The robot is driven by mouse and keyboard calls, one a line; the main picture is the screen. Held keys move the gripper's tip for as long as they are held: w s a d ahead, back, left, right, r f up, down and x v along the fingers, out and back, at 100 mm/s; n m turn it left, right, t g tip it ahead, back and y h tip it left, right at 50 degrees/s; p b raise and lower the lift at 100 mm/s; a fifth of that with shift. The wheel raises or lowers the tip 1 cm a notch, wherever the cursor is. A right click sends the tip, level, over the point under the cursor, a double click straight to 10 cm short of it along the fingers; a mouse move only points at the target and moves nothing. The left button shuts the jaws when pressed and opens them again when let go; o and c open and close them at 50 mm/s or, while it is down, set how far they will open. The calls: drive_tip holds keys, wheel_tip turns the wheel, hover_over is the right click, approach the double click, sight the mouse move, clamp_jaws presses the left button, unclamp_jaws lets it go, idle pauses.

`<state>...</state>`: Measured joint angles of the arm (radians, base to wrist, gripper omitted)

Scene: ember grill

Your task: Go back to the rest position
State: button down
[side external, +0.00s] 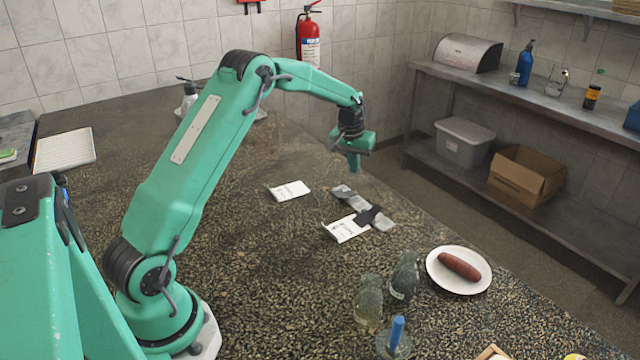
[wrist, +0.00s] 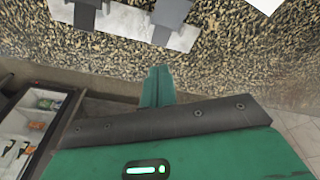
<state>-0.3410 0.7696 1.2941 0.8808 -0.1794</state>
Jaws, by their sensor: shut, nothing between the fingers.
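My gripper (side external: 354,163) hangs at the end of my outstretched green arm, above the far right part of the speckled counter (side external: 230,265). Its fingers point down and are shut with nothing between them. In the wrist view the closed green fingers (wrist: 157,88) show against the counter's edge. The gripper is apart from the things on the counter.
White cards (side external: 289,191) and grey and black pieces (side external: 383,222) lie near the gripper. A plate (side external: 435,273) with a sausage (side external: 459,266) and glass bottles (side external: 368,303) stand nearer the front. A shelf unit (side external: 540,93) stands at right. Much of the middle counter is clear.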

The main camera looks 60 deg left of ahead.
drive_tip(key=shift+r, duration=0.1)
drive_tip(key=s+d+r+m+t, duration=0.1)
drive_tip(key=s+d+r, duration=0.5)
drive_tip(key=s+r, duration=0.15)
drive_tip(key=s+d+r+m+t, duration=0.1)
drive_tip(key=s+d+r+m, duration=0.1)
drive_tip(key=s+d+r, duration=0.55)
drive_tip(key=s+d+m, duration=0.1)
drive_tip(key=s+d, duration=0.2)
drive_tip(key=s, duration=0.7)
drive_tip(key=s+d+r+m+t, duration=0.1)
drive_tip(key=s+d, duration=0.3)
drive_tip(key=s, duration=0.6)
drive_tip(key=shift+r+m+t+h, duration=0.3)
drive_tip(key=shift+m+h, duration=0.1)
drive_tip(key=shift+m, duration=0.1)
